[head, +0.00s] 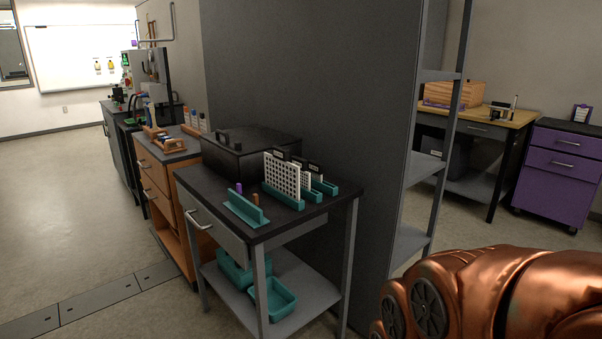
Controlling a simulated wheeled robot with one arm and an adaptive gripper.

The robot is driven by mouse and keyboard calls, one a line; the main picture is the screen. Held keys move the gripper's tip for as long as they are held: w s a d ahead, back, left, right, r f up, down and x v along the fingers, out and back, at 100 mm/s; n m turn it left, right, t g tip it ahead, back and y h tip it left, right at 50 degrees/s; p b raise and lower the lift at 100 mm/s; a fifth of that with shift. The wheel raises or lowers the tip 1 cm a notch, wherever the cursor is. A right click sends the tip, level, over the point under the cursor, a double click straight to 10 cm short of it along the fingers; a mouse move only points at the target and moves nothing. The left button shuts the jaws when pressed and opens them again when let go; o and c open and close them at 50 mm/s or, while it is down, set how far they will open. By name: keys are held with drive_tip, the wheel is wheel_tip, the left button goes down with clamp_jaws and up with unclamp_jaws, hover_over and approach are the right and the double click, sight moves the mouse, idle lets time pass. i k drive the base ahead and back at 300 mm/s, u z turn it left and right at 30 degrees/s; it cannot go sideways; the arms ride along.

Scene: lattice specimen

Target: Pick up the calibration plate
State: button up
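White plates with a grid of dark dots or holes (281,174) stand upright in teal slotted holders (284,200) on the dark top of a small table. Dark plates with pale labels (313,167) stand close behind them. I cannot tell for certain which of these is the calibration plate. My gripper is out of the picture; only a copper-coloured part of my arm shows at the lower right, well apart from the table.
The small table (258,229) also carries a black case (251,157) and another teal holder (245,209) at its front. Teal bins (281,298) sit on its lower shelf. A grey partition (305,75) stands behind; open floor (60,190) lies left.

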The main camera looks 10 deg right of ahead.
sight(280, 174)
drive_tip(key=u, duration=0.3)
drive_tip(key=i, duration=0.55)
drive_tip(key=u, duration=0.3)
